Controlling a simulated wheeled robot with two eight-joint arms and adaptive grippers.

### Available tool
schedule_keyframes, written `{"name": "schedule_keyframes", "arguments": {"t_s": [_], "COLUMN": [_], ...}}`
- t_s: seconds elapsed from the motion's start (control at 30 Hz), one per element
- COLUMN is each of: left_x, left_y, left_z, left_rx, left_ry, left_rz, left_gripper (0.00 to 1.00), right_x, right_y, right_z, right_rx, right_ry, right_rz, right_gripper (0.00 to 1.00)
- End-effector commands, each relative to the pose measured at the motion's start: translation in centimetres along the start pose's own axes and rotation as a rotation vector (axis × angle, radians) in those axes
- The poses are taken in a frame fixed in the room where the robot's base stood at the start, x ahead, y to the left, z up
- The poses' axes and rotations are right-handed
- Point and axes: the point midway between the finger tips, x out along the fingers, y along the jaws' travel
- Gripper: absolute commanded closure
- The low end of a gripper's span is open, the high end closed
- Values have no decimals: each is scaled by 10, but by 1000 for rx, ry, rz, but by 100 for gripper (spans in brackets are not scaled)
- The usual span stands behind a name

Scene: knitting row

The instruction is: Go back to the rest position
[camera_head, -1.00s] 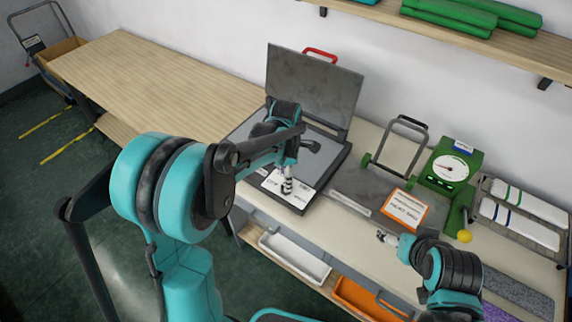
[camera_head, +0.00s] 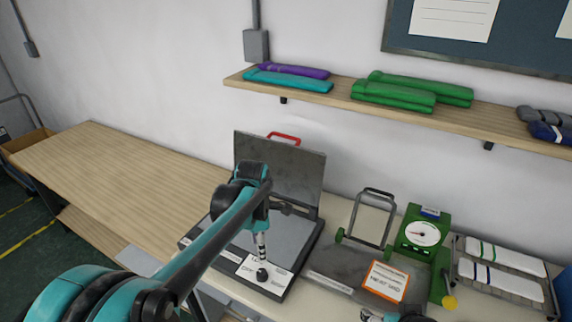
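My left arm comes in from the lower left. Its gripper (camera_head: 262,262) hangs over the front of an open flat case (camera_head: 216,243) with a raised grey lid (camera_head: 283,170) and a red handle. The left fingertips are dark and small beside a white label card (camera_head: 266,278); I cannot tell whether they are open or touch it. My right gripper (camera_head: 372,315) shows only in part at the bottom edge, in front of the grey plate with the orange-edged card (camera_head: 386,281); its fingers are too cut off to read.
A green dial scale (camera_head: 424,245) and a rack with rolled white cloths (camera_head: 507,265) stand at the right. A wooden shelf (camera_head: 340,102) with rolled cloths runs along the wall above. The wooden table (camera_head: 120,180) at the left is bare.

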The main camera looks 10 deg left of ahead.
Motion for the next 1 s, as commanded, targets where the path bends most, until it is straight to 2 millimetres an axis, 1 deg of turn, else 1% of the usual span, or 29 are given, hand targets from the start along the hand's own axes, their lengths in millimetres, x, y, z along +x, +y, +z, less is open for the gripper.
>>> {"name": "schedule_keyframes", "arguments": {"t_s": [0.07,0.17,0.27,0.37,0.4,0.47,0.6,0.7,0.83,0.9,1.0], "left_x": [-1,-8,-17,-25,-26,-28,-23,-16,-6,-2,1], "left_y": [-2,-10,-27,-50,-58,-71,-101,-118,-132,-137,-140], "left_z": [-2,-8,-21,-37,-43,-52,-72,-84,-94,-97,-99], "left_rx": [21,126,337,617,734,908,1301,1550,1786,1866,1931], "left_ry": [-3,-17,-34,-35,-28,-7,84,177,294,342,382], "left_rz": [6,36,100,193,234,294,434,517,587,608,622], "left_gripper": [49,49,49,49,49,49,49,49,49,49,49], "right_x": [0,1,3,5,6,8,10,12,13,14,14], "right_y": [0,0,0,0,0,0,0,0,0,0,0], "right_z": [0,1,2,4,4,5,7,8,10,10,10], "right_rx": [0,0,0,0,0,0,0,0,0,0,0], "right_ry": [0,0,0,0,0,0,0,0,0,0,0], "right_rz": [0,0,0,0,0,0,0,0,0,0,0], "right_gripper": [20,20,20,20,20,20,20,20,20,20,20]}}
